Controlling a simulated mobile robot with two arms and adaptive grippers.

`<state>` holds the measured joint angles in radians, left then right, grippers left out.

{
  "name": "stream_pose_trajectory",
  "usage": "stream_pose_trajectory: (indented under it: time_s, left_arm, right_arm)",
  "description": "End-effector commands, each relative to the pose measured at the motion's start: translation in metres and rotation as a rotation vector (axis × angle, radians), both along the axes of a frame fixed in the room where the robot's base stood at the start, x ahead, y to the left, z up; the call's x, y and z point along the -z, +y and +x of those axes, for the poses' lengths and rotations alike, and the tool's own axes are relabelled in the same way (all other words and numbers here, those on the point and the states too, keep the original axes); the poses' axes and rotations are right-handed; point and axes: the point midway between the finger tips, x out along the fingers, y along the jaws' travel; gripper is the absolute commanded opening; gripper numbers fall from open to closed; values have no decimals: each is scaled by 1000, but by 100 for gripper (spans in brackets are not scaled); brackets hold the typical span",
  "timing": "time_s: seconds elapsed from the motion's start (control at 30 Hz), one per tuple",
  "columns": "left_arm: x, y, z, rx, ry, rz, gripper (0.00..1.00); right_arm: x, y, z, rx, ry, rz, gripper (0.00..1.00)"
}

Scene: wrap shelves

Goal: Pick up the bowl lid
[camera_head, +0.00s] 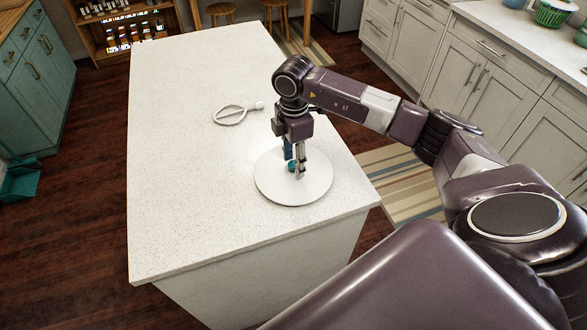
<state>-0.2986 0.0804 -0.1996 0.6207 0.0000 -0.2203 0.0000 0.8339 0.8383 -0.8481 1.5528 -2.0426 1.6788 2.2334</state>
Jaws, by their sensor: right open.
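The bowl lid (282,190) looks like a flat white disc with a small dark teal knob near its middle. It lies on the white speckled countertop (190,170) near the counter's right corner. My right gripper (297,168) points down over the lid's middle, with its fingers open close around or beside the knob. The gripper hides part of the knob, and I cannot tell whether the fingers touch it. My left gripper is not in view.
A white looped object with a handle (238,113) lies on the counter, left of my right gripper. The rest of the countertop is clear. Stools (222,12) stand beyond the far end. White cabinets (480,70) line the right side, teal cabinets (38,75) the left.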

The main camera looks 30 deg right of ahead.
Motion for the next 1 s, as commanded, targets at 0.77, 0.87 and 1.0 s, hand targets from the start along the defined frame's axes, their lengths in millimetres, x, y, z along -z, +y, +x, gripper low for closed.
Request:
stream_pose_trajectory:
  time_s: [0.77,0.87,1.0]
  left_arm:
    - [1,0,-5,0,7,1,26]
    - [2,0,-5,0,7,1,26]
    - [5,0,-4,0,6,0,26]
  right_arm:
    - [-1,0,0,0,-1,1,0]
    - [-3,0,1,0,-2,1,0]
    - [-12,0,1,0,-3,2,0]
